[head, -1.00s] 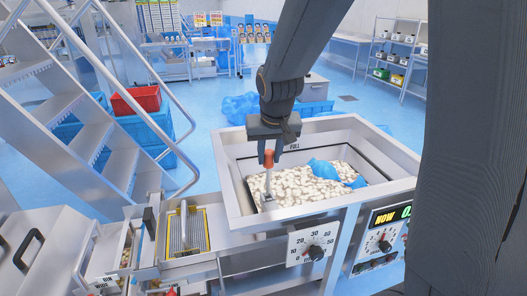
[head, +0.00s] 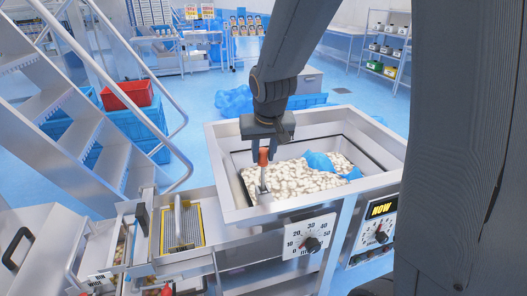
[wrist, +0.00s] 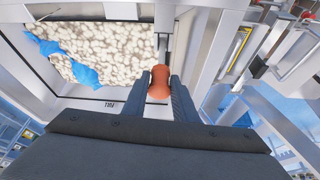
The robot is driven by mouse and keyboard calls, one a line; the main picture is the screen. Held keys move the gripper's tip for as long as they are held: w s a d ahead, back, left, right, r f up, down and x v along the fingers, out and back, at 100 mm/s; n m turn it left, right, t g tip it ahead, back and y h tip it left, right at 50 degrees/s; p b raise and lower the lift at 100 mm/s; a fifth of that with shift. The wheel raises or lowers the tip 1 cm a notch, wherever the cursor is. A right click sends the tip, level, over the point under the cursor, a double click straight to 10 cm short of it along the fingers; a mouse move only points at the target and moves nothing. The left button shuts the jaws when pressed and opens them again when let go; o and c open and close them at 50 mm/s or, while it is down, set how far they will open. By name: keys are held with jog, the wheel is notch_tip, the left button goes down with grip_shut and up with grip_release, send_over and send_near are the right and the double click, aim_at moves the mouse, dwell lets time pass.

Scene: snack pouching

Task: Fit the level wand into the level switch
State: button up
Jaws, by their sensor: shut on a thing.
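The level wand has an orange handle (head: 263,157) and a grey metal shaft that hangs down from it, close to upright. My gripper (head: 264,151) is shut on the handle, over the left part of the steel hopper (head: 217,160). In the wrist view the orange handle (wrist: 160,78) sits between my two fingers (wrist: 160,88), with the metal shaft (wrist: 163,28) beyond it. The wand's lower end shows against the pale snacks near the hopper's near left wall. I cannot tell whether it touches anything. I cannot pick out the level switch for certain.
Pale snacks (head: 290,180) and a blue scrap (head: 318,162) lie in the hopper. A dial plate (head: 309,237) is on its front, with a NOW display panel (head: 380,225) to the right. A yellow-edged tray (head: 182,228) stands left. Steel stairs (head: 75,130) rise at the left.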

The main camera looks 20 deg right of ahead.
jog(key=shift+f+b, duration=1.2)
jog(key=shift+f, duration=0.8)
jog(key=shift+f+b, duration=1.9)
jog(key=shift+f, duration=0.85)
dwell(0.3)
jog(key=o, duration=1.2)
jog(key=shift+r, duration=0.1)
send_near(263, 180)
jog(key=shift+x, duration=0.95)
jog(key=shift+s+d, duration=0.1)
jog(key=shift+s, duration=0.05)
